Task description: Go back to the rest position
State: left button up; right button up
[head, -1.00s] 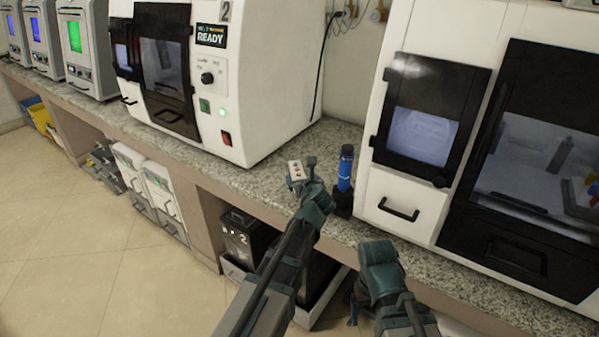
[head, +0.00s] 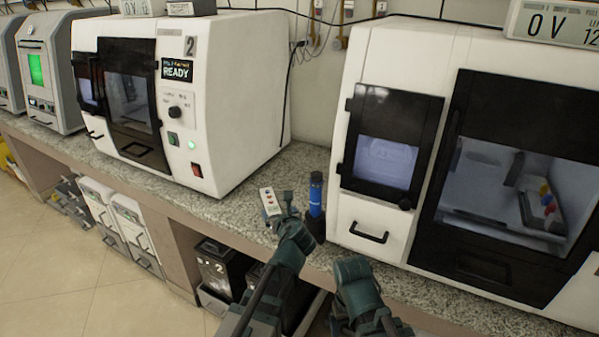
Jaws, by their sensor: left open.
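My left gripper (head: 281,208) is over the speckled counter, open. It is right beside a small white piece with coloured dots (head: 270,201) on the counter. Whether the fingers touch that piece, I cannot tell. My right arm ends in a dark teal wrist (head: 357,278) low in the middle, in front of the counter edge. Its fingertips are hidden, so its jaws cannot be read.
A blue cylinder in a dark holder (head: 316,195) stands close to the right of my left gripper. White machines stand left (head: 245,100) and right (head: 350,220). Grey-white bins (head: 125,225) and a black box (head: 213,265) sit below the counter (head: 185,200).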

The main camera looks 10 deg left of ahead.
aim_at(272, 203)
pick_arm(q)
jog(key=b+x, duration=0.4)
jog(key=x, duration=0.7)
jog(key=shift+f, duration=0.15)
jog(key=shift+w+a+f, duration=0.1)
jog(key=shift+w+f, duration=0.05)
jog(key=shift+w, duration=0.05)
jog(key=shift+f+b, duration=0.1)
jog(key=shift+b, duration=0.2)
jog(key=shift+r, duration=0.2)
jog(key=shift+f, duration=0.15)
